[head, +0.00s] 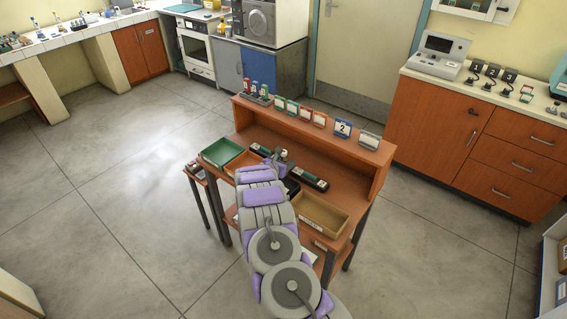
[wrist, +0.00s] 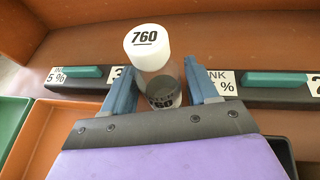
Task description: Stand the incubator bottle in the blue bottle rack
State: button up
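The incubator bottle (wrist: 160,82) has a white cap marked 760 and a clear body with dark contents. In the wrist view it is between the two blue fingers of my gripper (wrist: 164,88), which look closed on its sides. The cap rises above the fingers and leans a little left. The bottle's lower end is partly hidden by the gripper body. In the head view my gripper (head: 281,156) is over the middle of the wooden bench, and the bottle is too small there to make out well. I cannot pick out a blue bottle rack for certain in either view.
The bench carries a green tray (head: 221,152), an orange tray and a tan tray (head: 319,214). Dark ink-pad holders (head: 309,179) with green tops lie behind the trays.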

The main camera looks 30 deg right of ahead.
jog(key=shift+o, duration=1)
jog(key=shift+a, duration=0.15)
jog(key=shift+r, duration=0.15)
